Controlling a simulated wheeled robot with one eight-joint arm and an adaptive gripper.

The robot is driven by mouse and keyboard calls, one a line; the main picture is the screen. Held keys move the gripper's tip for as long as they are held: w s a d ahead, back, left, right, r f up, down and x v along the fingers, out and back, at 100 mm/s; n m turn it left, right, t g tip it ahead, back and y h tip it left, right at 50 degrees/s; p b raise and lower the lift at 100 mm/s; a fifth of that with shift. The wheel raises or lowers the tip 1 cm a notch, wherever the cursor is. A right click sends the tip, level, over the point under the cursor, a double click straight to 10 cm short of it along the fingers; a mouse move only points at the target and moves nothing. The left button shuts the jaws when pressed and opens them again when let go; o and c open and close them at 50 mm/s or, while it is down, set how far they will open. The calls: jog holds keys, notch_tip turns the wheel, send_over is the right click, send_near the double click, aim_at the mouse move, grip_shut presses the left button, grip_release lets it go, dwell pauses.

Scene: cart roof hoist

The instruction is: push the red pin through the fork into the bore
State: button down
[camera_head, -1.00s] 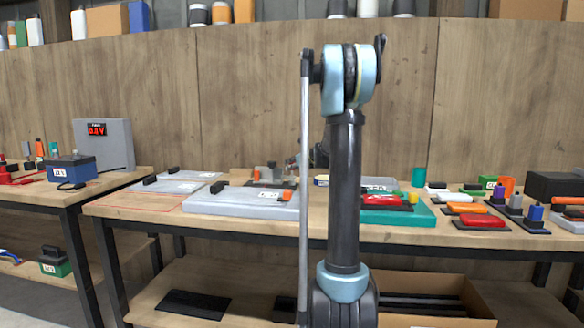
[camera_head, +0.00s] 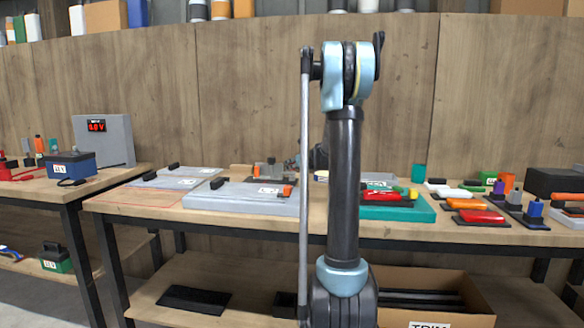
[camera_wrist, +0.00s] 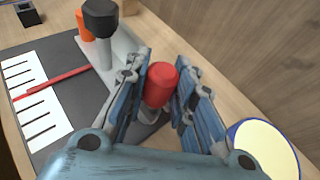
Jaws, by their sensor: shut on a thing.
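In the wrist view my gripper (camera_wrist: 160,95) is shut on the red pin (camera_wrist: 162,84), whose rounded red head shows between the two fingers. A grey part below the red head shows between the fingers; its lower end is hidden. Just beyond, to the upper left, a grey fixture (camera_wrist: 130,54) carries an upright grey post with a black cap (camera_wrist: 100,18). I cannot make out the fork or the bore, or whether the pin touches them. In the head view my arm hides the pin and most of the gripper.
A dark board with a white marked scale (camera_wrist: 35,110) and a red pointer (camera_wrist: 60,82) lies left of the gripper. A round cream-topped thing with a blue rim (camera_wrist: 262,150) stands close on the right. Grey panels (camera_head: 235,196) cover the bench's left; several coloured parts crowd its right.

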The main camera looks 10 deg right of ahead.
jog(key=shift+f, duration=0.4)
jog(key=c, duration=1.3)
grip_release()
jog(key=v, duration=1.1)
jog(key=shift+s+d+r, duration=0.1)
jog(key=shift+s+d, duration=0.1)
jog(key=shift+s, duration=0.15)
